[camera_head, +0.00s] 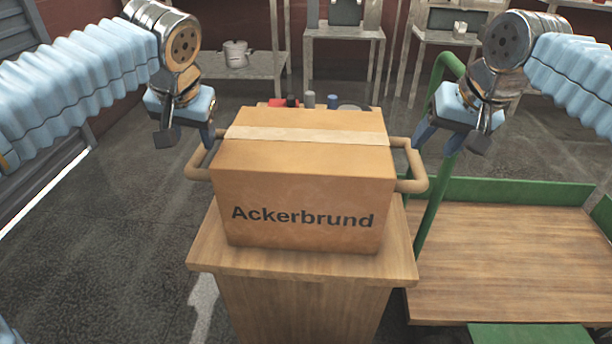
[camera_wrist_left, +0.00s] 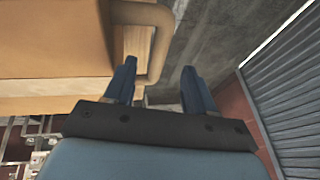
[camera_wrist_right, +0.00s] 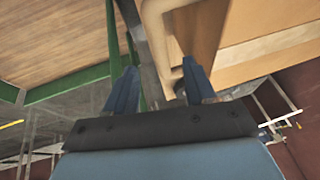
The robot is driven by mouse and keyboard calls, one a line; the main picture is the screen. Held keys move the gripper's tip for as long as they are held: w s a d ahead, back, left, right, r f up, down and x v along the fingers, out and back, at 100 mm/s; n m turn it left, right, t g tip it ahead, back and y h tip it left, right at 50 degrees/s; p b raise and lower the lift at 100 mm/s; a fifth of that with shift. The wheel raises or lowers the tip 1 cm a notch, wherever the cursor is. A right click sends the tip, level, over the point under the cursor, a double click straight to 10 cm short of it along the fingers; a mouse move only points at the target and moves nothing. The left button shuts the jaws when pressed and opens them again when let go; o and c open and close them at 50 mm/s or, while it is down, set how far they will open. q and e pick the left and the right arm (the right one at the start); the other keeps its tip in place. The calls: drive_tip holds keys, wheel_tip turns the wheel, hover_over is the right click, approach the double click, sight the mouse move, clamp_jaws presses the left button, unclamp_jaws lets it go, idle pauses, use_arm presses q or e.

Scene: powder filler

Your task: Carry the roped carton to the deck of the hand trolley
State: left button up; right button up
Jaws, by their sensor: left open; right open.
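The carton (camera_head: 303,185), brown with "Ackerbrund" on its front and tape across the top, stands upright on a wooden stand (camera_head: 310,263). A tan rope handle juts from its left side (camera_head: 193,172) and another from its right (camera_head: 416,175). My left gripper (camera_head: 187,138) is open at the left handle; in the left wrist view the handle (camera_wrist_left: 159,50) lies between the fingers. My right gripper (camera_head: 452,138) is open at the right handle; in the right wrist view that handle (camera_wrist_right: 157,40) shows between the fingers. The trolley's wooden deck (camera_head: 510,255) is at the right, bare.
The trolley's green upright bar (camera_head: 432,205) rises between the stand and the deck, close to my right gripper. A low green rim (camera_head: 515,190) runs along the deck's back. Small items stand behind the carton, and shelves with a pot (camera_head: 236,53) line the back. Open floor lies left.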

sight(198, 152)
use_arm(q)
drive_tip(key=x, duration=1)
use_arm(e)
drive_tip(key=x, duration=1)
use_arm(q)
drive_tip(key=shift+c, duration=0.5)
use_arm(e)
drive_tip(key=shift+c, duration=0.5)
use_arm(q)
clamp_jaws()
use_arm(e)
clamp_jaws()
use_arm(q)
drive_tip(key=shift+w+r, duration=0.1)
drive_tip(key=shift+r, duration=0.2)
use_arm(e)
drive_tip(key=shift+w+r, duration=0.1)
drive_tip(key=shift+r, duration=0.2)
